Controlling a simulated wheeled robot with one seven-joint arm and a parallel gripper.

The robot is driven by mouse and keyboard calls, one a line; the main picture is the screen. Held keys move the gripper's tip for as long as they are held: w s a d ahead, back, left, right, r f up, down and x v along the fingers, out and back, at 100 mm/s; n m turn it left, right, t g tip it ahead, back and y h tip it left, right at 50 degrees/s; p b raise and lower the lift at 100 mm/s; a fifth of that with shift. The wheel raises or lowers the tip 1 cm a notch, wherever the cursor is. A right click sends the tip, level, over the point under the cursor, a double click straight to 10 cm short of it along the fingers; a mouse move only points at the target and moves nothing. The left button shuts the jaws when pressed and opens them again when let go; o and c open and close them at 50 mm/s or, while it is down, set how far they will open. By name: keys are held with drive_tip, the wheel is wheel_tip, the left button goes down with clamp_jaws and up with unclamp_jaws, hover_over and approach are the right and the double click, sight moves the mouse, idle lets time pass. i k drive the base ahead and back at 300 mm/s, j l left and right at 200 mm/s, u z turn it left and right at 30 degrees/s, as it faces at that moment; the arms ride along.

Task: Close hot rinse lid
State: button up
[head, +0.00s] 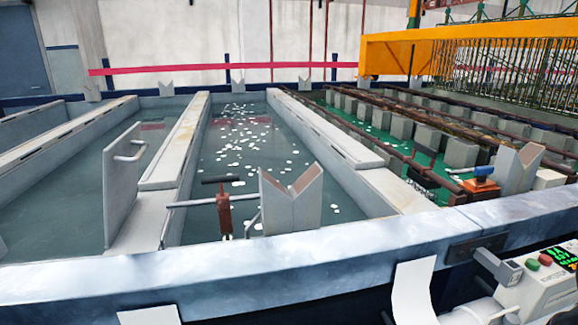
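A flat grey lid panel (120,190) stands upright on its edge at the left tank, beside the pale divider wall. A bar handle (130,152) sticks out from its right face near the top. The lid is open, and the water in the left tank (60,190) shows uncovered. No label shows which tank is the hot rinse. My gripper is not in view.
A middle tank (240,150) holds water with floating white pieces. A V-shaped block (291,200) and a rusty valve with a pipe (224,212) stand at the near rim (240,262). A control box (545,285) is at the lower right; an orange beam (400,50) is behind.

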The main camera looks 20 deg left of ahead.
sight(120, 159)
drive_tip(key=i+u, duration=0.15)
drive_tip(key=u, duration=0.35)
drive_tip(key=i+l+u, duration=0.1)
drive_tip(key=u, duration=0.4)
drive_tip(key=i+l+u, duration=0.1)
drive_tip(key=l+u, duration=0.15)
drive_tip(key=u, duration=0.2)
drive_tip(key=i+l+u, duration=0.1)
drive_tip(key=u, duration=0.4)
drive_tip(key=j, duration=0.2)
drive_tip(key=u, duration=0.05)
